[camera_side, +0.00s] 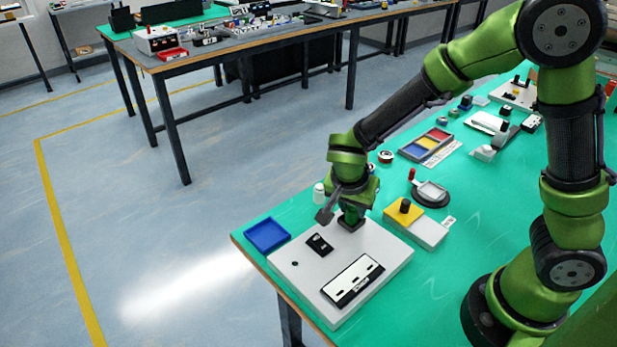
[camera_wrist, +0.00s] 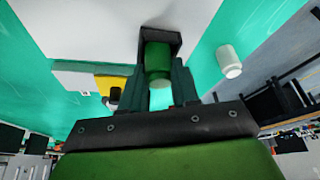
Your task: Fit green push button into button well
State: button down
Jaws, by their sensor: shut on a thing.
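The green push button (camera_wrist: 158,62) shows in the wrist view between the two fingers of my gripper (camera_wrist: 158,88). My gripper (camera_side: 352,212) is shut on it. A dark square housing, the button well (camera_wrist: 172,38), surrounds the button's far end in the wrist view. In the side view the well (camera_side: 352,225) sits at the back corner of the light grey panel (camera_side: 300,262), right below my gripper. The button is hidden or too small to make out there. I cannot tell how deep it sits in the well.
The panel also bears a black switch (camera_side: 319,244) and a white-and-black slotted block (camera_side: 352,281). A blue tray (camera_side: 267,235) lies to its left. A white bottle (camera_side: 319,193) stands behind, and a yellow-topped box (camera_side: 404,211) is close on the right.

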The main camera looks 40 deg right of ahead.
jog(key=shift+f, duration=0.15)
jog(key=c, duration=0.8)
grip_release()
jog(key=v, duration=1.2)
jog(key=shift+s+d+r+n+t+y, duration=1)
jog(key=shift+s+r+n, duration=0.35)
jog(key=shift+s+n, duration=0.25)
jog(key=shift+s+d+r+n+t+y, duration=0.85)
jog(key=shift+s+r+n+y, duration=0.2)
jog(key=shift+s+r+n, duration=0.45)
jog(key=shift+s+d+r+n+t+y, duration=1)
jog(key=shift+s+r+n, duration=0.25)
jog(key=shift+s+n, duration=0.4)
jog(key=shift+a, duration=0.1)
